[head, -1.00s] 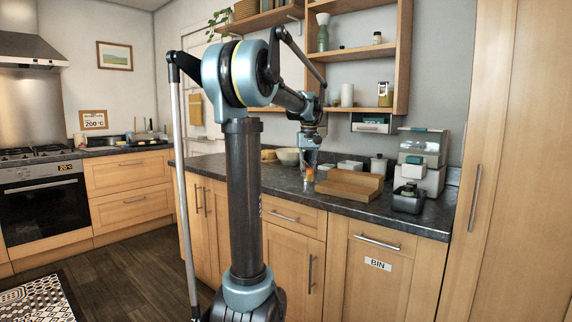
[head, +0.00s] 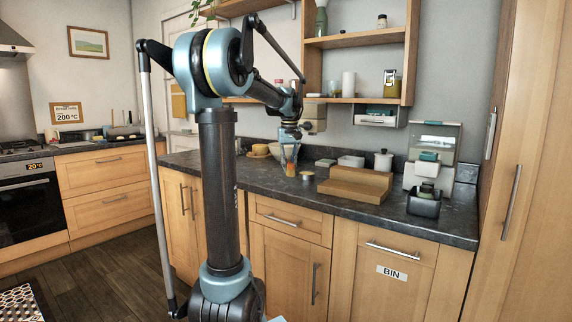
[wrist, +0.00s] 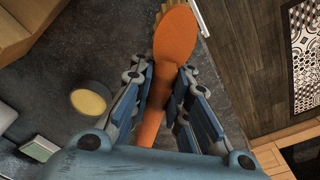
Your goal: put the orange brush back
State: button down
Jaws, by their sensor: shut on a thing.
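The orange brush (wrist: 176,40) is between the fingers of my gripper (wrist: 165,95) in the wrist view. Its broad rounded end points to the top of that view and its narrower part runs down between the blue pads. My gripper is shut on it, above the dark worktop near its front edge. In the head view my gripper (head: 290,160) hangs over the worktop, left of the wooden board, with a small bit of orange showing at the fingers. The brush's lower part is hidden by my gripper in the wrist view.
On the dark worktop (head: 420,225) are a wooden stepped board (head: 350,190), a small round tin (head: 308,175), a white lidded pot (head: 383,160) and a dark square container (head: 423,205). The tin also shows in the wrist view (wrist: 88,102). Shelves (head: 355,40) hang above.

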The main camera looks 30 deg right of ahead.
aim_at(289, 187)
jog(key=shift+s+f, duration=0.1)
jog(key=shift+f, duration=2.6)
jog(key=shift+f, duration=0.5)
jog(key=c, duration=1.4)
grip_release()
jog(key=shift+c, duration=0.2)
jog(key=r, duration=1.2)
jog(key=shift+s+a, duration=0.15)
jog(key=shift+s, duration=0.05)
